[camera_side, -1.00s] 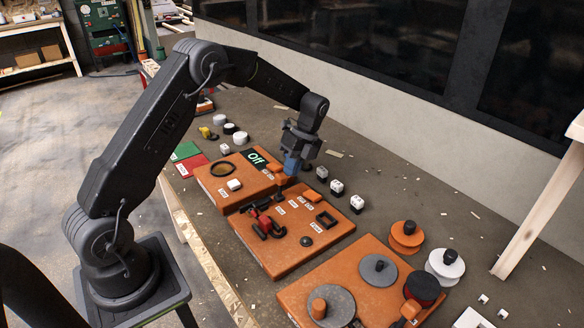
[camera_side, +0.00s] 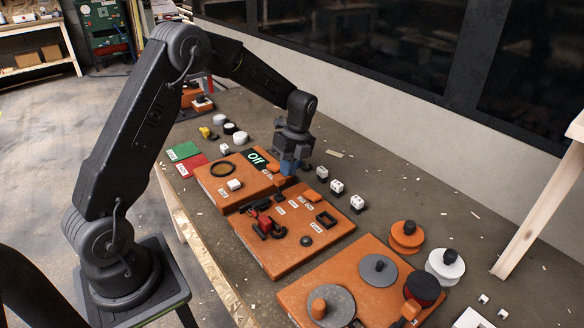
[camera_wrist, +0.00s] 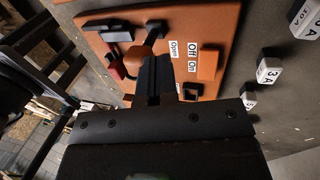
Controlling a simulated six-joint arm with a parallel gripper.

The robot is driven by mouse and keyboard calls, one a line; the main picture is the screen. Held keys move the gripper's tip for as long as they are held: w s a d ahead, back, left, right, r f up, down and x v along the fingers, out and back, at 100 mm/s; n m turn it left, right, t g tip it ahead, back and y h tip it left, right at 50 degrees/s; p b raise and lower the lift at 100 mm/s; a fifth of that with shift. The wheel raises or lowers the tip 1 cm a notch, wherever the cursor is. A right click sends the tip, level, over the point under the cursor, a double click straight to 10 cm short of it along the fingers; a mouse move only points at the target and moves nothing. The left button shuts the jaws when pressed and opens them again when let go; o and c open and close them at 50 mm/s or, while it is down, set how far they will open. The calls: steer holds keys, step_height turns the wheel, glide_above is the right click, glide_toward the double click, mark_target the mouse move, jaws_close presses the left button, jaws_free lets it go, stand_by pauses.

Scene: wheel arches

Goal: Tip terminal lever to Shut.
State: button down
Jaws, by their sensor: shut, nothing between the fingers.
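The orange middle panel (camera_side: 270,262) carries small white labels. In the wrist view, "Open" (camera_wrist: 173,50) is readable beside my fingers; I cannot see a "Shut" label. A lever with an orange knob (camera_wrist: 156,29) and a dark stem stands just beyond my fingertips in the wrist view. I take it for the terminal lever; whether the fingers touch it I cannot tell. My gripper (camera_side: 288,168), with blue fingertips, is shut and empty, low over the panel's back end. Its dark fingers show in the wrist view (camera_wrist: 157,75).
A red clamp (camera_side: 265,226), a black square frame (camera_side: 326,219) and an orange rocker (camera_side: 308,196) share the panel. White blocks (camera_side: 337,187) stand along the right.

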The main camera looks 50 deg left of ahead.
mark_target(277, 176)
steer(key=shift+s+r+t, duration=0.15)
steer(key=shift+s+t, duration=0.35)
steer(key=shift+t, duration=0.1)
steer(key=shift+s+r, duration=0.15)
steer(key=shift+s, duration=1.1)
steer(key=shift+w, duration=0.1)
